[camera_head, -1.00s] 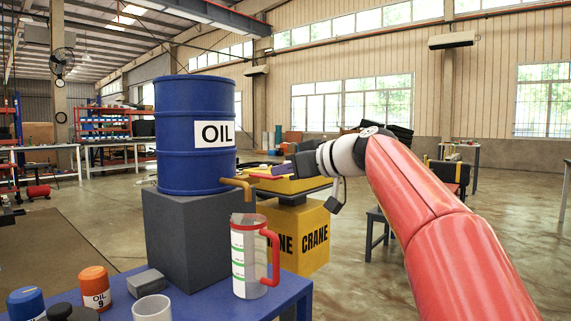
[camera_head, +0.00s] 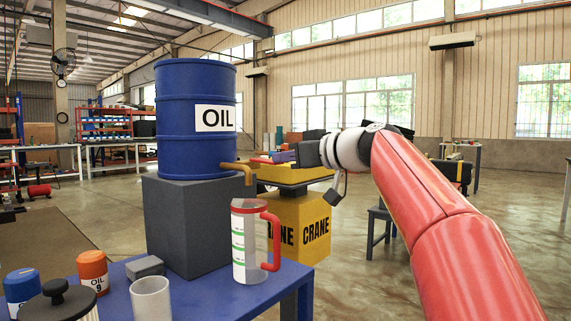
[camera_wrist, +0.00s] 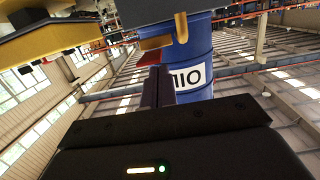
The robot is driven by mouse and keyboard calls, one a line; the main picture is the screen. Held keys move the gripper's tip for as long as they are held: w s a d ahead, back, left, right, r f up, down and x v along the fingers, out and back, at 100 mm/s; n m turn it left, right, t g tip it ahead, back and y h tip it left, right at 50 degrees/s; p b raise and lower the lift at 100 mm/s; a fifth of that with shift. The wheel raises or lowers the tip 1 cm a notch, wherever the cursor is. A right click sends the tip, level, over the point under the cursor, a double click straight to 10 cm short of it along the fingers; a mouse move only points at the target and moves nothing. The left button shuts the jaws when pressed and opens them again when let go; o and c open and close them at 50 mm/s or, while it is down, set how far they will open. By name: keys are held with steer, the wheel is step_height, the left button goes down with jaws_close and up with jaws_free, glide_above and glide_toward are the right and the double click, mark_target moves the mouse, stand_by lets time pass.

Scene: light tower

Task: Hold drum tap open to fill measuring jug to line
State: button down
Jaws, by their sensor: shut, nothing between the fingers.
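The blue oil drum (camera_head: 196,145) stands on a dark grey block (camera_head: 187,225). Its brass tap (camera_head: 240,169) points right and bends down over the jug; it also shows in the wrist view (camera_wrist: 180,25). A red lever (camera_wrist: 150,58) is by the tap in the wrist view. The clear measuring jug (camera_head: 250,262), with a red handle and green-marked scale, stands upright on the blue table under the spout. I cannot make out liquid in it. My gripper (camera_head: 276,157) is shut and empty, right of the tap; its fingers (camera_wrist: 157,88) point toward the lever, and contact is unclear.
The blue table (camera_head: 215,295) also holds orange (camera_head: 93,272) and blue (camera_head: 23,287) containers, a grey block (camera_head: 145,266), a clear cup (camera_head: 151,299) and a dark-lidded container (camera_head: 58,302). A yellow crane base (camera_head: 303,235) stands behind the jug.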

steer(key=shift+t+y, duration=0.7)
step_height(320, 180, down, 5)
steer(key=b, duration=0.9)
steer(key=shift+w+r, duration=0.1)
steer(key=shift+r, duration=0.1)
steer(key=shift+a+b, duration=0.25)
steer(key=shift+b, duration=0.05)
stand_by(5.7)
